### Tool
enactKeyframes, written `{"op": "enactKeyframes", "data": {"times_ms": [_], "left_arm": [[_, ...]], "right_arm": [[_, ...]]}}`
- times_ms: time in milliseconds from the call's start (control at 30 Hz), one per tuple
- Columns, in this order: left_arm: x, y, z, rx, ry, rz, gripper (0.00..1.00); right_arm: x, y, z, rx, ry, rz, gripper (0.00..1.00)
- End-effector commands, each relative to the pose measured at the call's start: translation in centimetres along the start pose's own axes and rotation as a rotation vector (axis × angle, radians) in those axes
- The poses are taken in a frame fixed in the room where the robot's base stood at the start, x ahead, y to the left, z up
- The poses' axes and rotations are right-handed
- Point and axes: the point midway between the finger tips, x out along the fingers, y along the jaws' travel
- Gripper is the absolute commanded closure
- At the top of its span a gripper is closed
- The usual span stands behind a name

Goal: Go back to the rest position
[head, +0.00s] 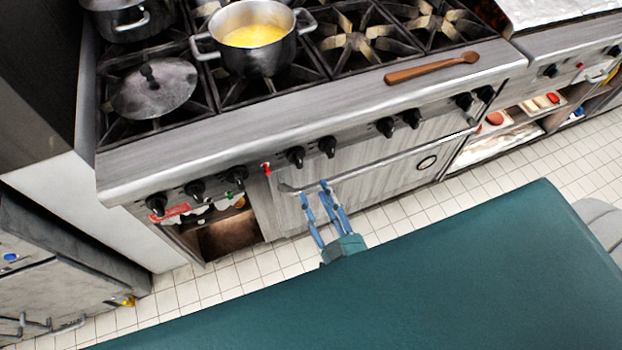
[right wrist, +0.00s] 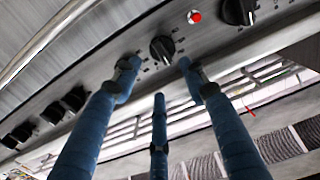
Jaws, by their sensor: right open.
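My right gripper (head: 319,194) is in front of the stove, its blue fingers spread with nothing between them. In the head view its fingertips overlap the left part of the oven door handle (head: 395,157); I cannot tell whether they touch it. In the right wrist view the open fingers (right wrist: 158,75) point toward the stove front, with a black knob (right wrist: 162,48) showing between two fingertips. My left gripper is not in view.
The stove carries a pot of yellow food (head: 256,38), a lid (head: 154,87) and a wooden spoon (head: 432,68) on its front ledge. A dark pot (head: 128,18) stands at the back left. The tiled floor (head: 225,275) before the stove is clear.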

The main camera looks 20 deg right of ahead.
Motion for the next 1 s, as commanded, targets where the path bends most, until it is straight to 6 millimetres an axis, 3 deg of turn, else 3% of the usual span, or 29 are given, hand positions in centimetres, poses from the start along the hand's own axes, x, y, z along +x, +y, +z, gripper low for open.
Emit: {"op": "enactKeyframes", "data": {"times_ms": [233, 800, 933, 1000], "left_arm": [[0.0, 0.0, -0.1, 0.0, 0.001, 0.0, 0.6], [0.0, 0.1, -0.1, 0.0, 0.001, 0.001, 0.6], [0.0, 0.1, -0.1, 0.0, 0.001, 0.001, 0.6], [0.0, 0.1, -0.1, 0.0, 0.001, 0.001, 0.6]], "right_arm": [[-2.2, 0.0, 0.0, 0.001, 0.001, 0.0, 0.57], [-2.3, 0.0, 0.1, 0.001, -0.001, 0.0, 0.57], [-2.5, -0.3, 2.4, -0.003, -0.054, -0.017, 0.57], [-3.0, -0.7, 5.5, -0.01, -0.13, -0.039, 0.57]]}}
